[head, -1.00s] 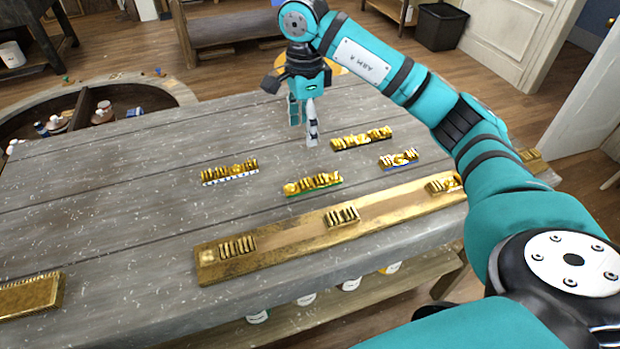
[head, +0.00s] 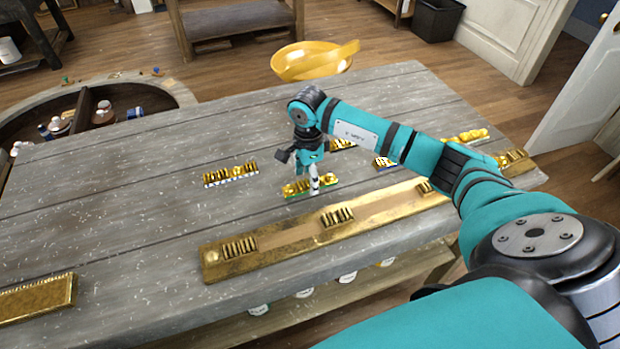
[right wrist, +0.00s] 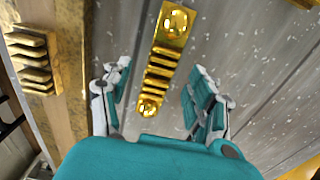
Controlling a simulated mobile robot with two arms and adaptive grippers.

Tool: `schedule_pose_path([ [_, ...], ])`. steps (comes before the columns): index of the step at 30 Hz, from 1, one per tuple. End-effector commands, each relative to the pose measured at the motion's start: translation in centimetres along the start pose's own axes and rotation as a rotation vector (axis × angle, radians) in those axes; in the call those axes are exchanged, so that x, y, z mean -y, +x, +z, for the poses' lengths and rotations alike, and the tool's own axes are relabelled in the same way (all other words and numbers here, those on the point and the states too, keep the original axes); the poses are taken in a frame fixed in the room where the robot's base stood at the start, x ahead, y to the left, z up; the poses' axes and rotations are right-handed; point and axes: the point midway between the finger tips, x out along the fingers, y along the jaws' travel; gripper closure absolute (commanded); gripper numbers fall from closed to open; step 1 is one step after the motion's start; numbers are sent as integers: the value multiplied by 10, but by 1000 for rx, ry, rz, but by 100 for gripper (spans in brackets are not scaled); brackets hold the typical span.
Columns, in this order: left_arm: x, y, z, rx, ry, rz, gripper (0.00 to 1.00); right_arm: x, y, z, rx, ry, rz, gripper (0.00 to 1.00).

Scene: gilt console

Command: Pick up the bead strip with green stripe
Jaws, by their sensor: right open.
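The bead strip with green stripe (head: 296,188) is a short gold strip with a green edge, lying on the grey table. My right gripper (head: 308,190) is low over it in the head view and hides part of it. In the right wrist view a gold strip (right wrist: 164,62) lies between the spread fingers of the right gripper (right wrist: 160,100), apart from both; its green edge does not show there. The right gripper is open and empty. My left gripper is not in view.
A white-striped bead strip (head: 231,174) lies to the left, and a blue-striped one (head: 384,162) to the right, partly hidden by my arm. A long gold rail (head: 290,240) with ribbed blocks runs along the front edge. A yellow pan (head: 312,62) is beyond the table.

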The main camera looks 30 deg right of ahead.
Motion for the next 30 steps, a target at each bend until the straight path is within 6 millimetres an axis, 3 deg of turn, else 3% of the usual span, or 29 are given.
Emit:
schedule_pose_path([
  [4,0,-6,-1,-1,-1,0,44,0,14,2,2,-1,1,40],
  [11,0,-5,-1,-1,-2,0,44,0,17,2,2,-2,-2,40],
  [25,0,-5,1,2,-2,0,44,0,16,2,2,-2,-1,99],
  [30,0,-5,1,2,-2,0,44,0,16,2,2,-2,-2,100],
])
